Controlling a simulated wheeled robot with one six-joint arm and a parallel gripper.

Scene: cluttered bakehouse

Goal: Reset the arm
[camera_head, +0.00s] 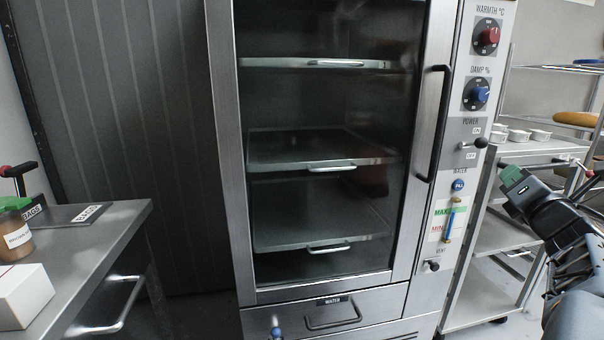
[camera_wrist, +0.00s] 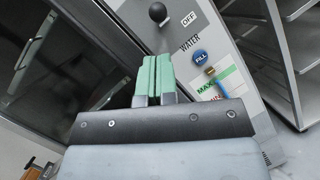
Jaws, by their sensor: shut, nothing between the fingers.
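My gripper (camera_head: 516,180) is at the right of the head view, in front of the proofing cabinet's control panel and the shelf rack. Its green fingertips are together and empty; they also show in the wrist view (camera_wrist: 154,78). The fingers point toward the panel, near the power lever (camera_head: 478,143) and the blue water button (camera_head: 458,185). Whether they touch the panel cannot be told. In the wrist view the black lever knob (camera_wrist: 157,13) is just beyond the fingertips, and the blue button (camera_wrist: 198,55) lies to their right.
The glass door (camera_head: 330,150) of the cabinet is closed, with a black upright handle (camera_head: 434,120). Shelves with handles show inside. A steel table (camera_head: 110,230) stands at left with a white box (camera_head: 22,296) and a jar (camera_head: 14,240). A wheeled rack (camera_head: 500,235) with small white cups stands at right.

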